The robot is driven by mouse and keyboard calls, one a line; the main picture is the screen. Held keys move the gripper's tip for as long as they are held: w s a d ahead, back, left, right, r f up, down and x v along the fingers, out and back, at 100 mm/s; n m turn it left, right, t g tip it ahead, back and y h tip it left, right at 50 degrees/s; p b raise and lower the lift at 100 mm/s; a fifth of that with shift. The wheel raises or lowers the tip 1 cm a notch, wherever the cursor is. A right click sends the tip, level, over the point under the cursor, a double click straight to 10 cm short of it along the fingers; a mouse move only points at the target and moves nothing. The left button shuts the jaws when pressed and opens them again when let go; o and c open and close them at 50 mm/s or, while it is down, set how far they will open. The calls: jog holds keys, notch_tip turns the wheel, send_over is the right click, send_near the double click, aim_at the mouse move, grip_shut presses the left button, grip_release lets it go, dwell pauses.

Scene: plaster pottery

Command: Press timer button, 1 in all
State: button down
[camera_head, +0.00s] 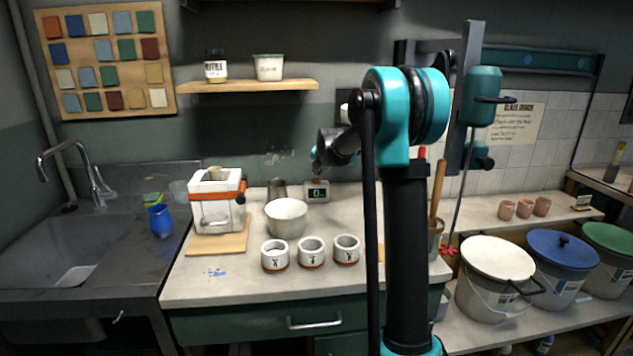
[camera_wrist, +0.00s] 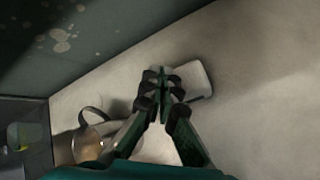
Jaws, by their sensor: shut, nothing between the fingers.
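The timer (camera_head: 317,191) is a small pale box with a dark display, standing at the back of the counter near the wall. In the wrist view the timer (camera_wrist: 199,79) shows as a light, rounded block partly covered by my fingers. My gripper (camera_wrist: 162,82) is shut and empty, its fingertips over the left part of the timer in that view. In the head view my gripper (camera_head: 316,164) is just above the timer, pointing down. I cannot tell whether the fingertips touch it. The button cannot be made out.
A metal pitcher (camera_head: 278,189) stands just left of the timer, also seen in the wrist view (camera_wrist: 92,142). A white bowl (camera_head: 287,218) and three labelled cups (camera_head: 311,252) stand in front. A plaster mould (camera_head: 216,204) with an orange strap is further left.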

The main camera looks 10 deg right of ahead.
aim_at(317, 181)
jog(key=shift+f, duration=0.15)
jog(key=shift+f, duration=0.3)
jog(key=shift+f, duration=0.4)
dwell(0.9)
jog(key=shift+r, duration=0.1)
dwell(0.3)
jog(key=shift+r, duration=0.75)
jog(key=shift+r, duration=0.1)
jog(key=shift+r, duration=2.4)
jog(key=shift+s, duration=0.1)
